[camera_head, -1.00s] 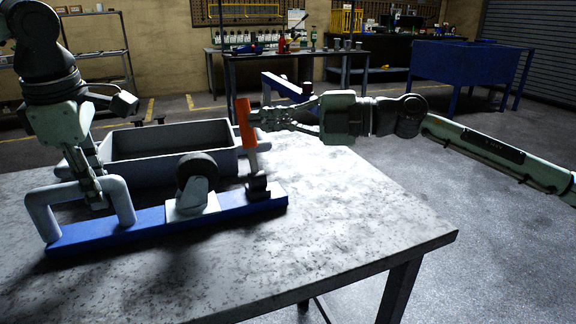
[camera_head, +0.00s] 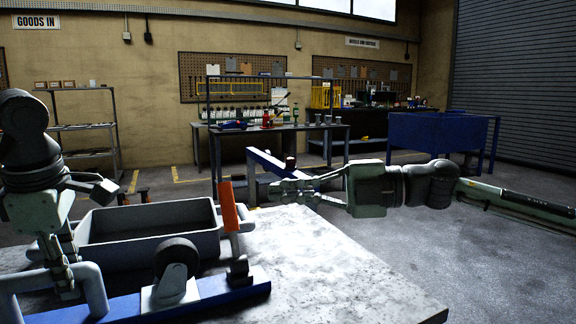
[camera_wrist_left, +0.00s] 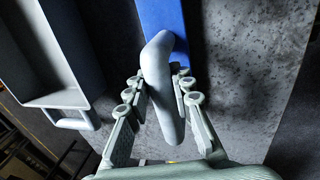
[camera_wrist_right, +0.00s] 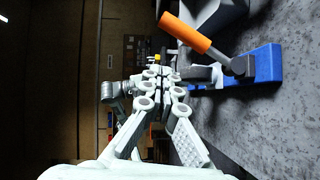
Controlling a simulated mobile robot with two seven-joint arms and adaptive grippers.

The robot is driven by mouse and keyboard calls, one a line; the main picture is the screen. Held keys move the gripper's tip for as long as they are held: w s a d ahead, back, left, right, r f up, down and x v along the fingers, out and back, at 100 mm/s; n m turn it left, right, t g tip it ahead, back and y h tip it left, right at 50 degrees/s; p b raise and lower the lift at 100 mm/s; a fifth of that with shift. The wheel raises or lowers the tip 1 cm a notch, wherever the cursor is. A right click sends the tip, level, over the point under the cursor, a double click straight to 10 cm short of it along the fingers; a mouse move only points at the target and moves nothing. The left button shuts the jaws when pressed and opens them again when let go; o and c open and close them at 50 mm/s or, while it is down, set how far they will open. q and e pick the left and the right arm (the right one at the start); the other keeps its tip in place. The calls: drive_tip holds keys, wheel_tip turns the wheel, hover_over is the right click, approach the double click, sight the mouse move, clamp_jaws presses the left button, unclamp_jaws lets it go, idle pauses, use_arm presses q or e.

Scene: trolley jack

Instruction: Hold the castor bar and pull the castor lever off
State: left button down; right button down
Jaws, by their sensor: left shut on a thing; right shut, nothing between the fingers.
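The castor bar (camera_head: 215,290) is a blue bar on the table with a grey arched handle (camera_head: 95,290) at its left end. My left gripper (camera_head: 65,282) is shut on this handle; the left wrist view shows the handle (camera_wrist_left: 158,70) between its fingers. The castor lever (camera_head: 229,206), with an orange grip and grey stem, stands near upright at a dark socket (camera_head: 238,270) on the bar's right end. Whether the stem is fully seated is unclear. My right gripper (camera_head: 274,189) is shut and empty, right of the orange grip (camera_wrist_right: 186,32) and apart from it.
A castor wheel (camera_head: 177,256) sits on the bar's middle. A grey tray (camera_head: 150,215) stands behind the bar. The table (camera_head: 330,270) is clear to the right. Benches and a blue bin (camera_head: 440,133) stand farther back.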

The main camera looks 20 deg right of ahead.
use_arm(q)
drive_tip(key=shift+d, duration=0.1)
use_arm(e)
drive_tip(key=w+r+v, duration=0.1)
drive_tip(key=r+v, duration=0.2)
drive_tip(key=v, duration=1.2)
drive_tip(key=shift+d, duration=0.15)
use_arm(q)
drive_tip(key=c, duration=1.2)
unclamp_jaws()
